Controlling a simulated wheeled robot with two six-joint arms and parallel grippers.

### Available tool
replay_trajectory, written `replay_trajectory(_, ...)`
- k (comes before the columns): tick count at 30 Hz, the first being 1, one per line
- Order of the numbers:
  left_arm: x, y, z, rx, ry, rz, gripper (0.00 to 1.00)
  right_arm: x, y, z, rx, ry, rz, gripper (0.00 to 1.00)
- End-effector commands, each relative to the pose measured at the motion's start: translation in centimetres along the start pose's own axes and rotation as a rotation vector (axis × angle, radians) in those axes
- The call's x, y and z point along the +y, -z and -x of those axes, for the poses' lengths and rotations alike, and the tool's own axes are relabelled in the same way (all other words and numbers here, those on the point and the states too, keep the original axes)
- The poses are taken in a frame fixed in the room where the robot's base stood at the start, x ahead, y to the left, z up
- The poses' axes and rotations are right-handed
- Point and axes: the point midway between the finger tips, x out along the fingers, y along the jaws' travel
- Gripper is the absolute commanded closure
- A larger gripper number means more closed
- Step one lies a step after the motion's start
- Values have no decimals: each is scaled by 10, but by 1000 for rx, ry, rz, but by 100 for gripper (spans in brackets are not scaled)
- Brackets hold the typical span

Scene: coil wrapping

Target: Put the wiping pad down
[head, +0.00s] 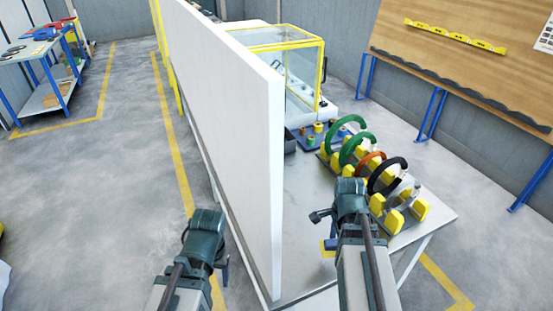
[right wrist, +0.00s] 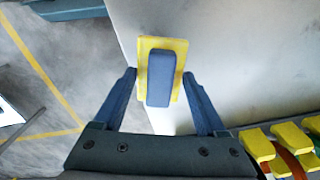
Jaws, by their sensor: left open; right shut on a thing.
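The wiping pad, a yellow plate with a blue block on it, shows between the fingertips of my right gripper (right wrist: 160,75) in the right wrist view, where its blue block (right wrist: 160,88) faces the camera. In the head view the pad (head: 327,252) is low beside the right gripper (head: 326,224), over the near part of the steel table (head: 305,190), partly hidden by my arm. The right gripper is shut on the pad. I cannot tell whether the pad touches the table. My left gripper (head: 205,243) is open and empty, left of the white wall panel.
The tall white panel (head: 225,110) stands along the table's left side. A rack with yellow holders (head: 392,220) and green, orange and black rings (head: 349,147) is right of my right gripper. A yellow-framed clear box (head: 300,75) stands at the back.

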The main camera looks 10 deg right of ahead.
Motion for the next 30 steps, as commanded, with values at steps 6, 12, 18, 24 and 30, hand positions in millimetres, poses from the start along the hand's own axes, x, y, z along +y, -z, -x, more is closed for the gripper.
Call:
replay_trajectory(6, -2, -2, 26, 0, 0, 0, 34, -84, -23, 26, 0, 0, 189, 91)
replay_trajectory(12, -3, -2, 35, 0, 0, 0, 34, -122, -42, 35, 0, 0, 302, 91)
replay_trajectory(18, -3, -2, 35, 0, 0, 0, 34, -128, -47, 36, 0, 0, 332, 91)
replay_trajectory(24, -2, -1, 24, 0, 0, 0, 34, -128, -46, 24, 0, 0, 330, 91)
replay_trajectory(30, 1, 0, -6, 0, 0, 0, 34, -128, -46, -6, 0, 0, 329, 91)
